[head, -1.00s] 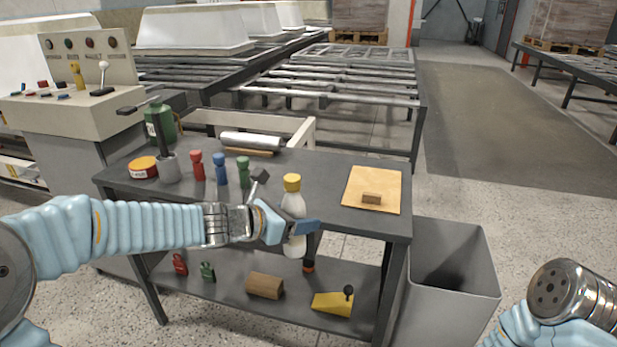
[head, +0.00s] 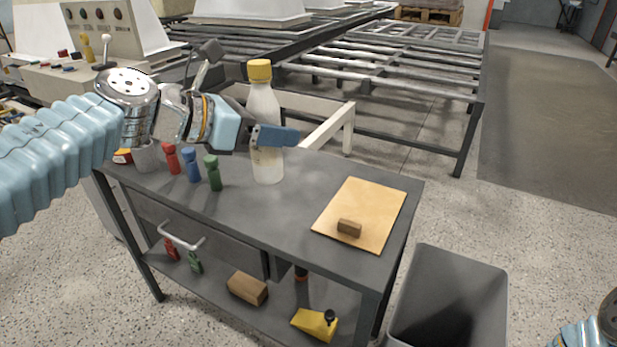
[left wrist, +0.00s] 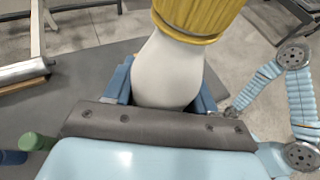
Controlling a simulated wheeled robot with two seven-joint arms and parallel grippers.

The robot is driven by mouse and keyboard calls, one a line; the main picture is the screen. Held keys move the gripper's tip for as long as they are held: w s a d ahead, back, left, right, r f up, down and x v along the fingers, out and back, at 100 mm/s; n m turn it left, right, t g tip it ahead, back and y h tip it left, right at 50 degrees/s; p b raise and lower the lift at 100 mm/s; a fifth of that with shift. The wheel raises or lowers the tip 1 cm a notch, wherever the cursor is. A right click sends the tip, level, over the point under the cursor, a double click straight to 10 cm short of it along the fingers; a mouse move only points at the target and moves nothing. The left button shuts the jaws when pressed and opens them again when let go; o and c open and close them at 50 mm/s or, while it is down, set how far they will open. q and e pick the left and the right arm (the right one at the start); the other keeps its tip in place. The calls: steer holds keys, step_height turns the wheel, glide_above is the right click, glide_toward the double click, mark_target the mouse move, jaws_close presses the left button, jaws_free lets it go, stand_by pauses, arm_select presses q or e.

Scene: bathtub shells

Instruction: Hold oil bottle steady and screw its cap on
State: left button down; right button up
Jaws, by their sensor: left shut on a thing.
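The oil bottle (head: 265,106) is whitish and translucent, with a yellow cap (head: 259,70) on its top. It stands nearly upright in the head view, in front of the table's back part; I cannot tell whether its base touches the tabletop. My left gripper (head: 268,136) is shut around the bottle's body from the left. In the left wrist view, the bottle (left wrist: 165,72) sits between the blue fingers with the ridged yellow cap (left wrist: 197,18) above. I cannot tell how tight the cap is. My right arm shows in part at the right; its gripper is too small to read.
Red (head: 170,158), blue (head: 192,165) and green (head: 213,173) small bottles stand on the dark table (head: 270,225) left of the oil bottle. A tan board (head: 365,205) with a brown block (head: 349,228) lies at the right. A grey bin (head: 455,290) stands beside the table.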

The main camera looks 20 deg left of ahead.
arm_select(q)
steer(key=shift+w+d, duration=0.2)
steer(key=shift+w, duration=0.15)
steer(key=w+a+f, duration=0.5)
steer(key=w+f, duration=0.4)
steer(key=w, duration=0.3)
steer(key=shift+a, duration=0.3)
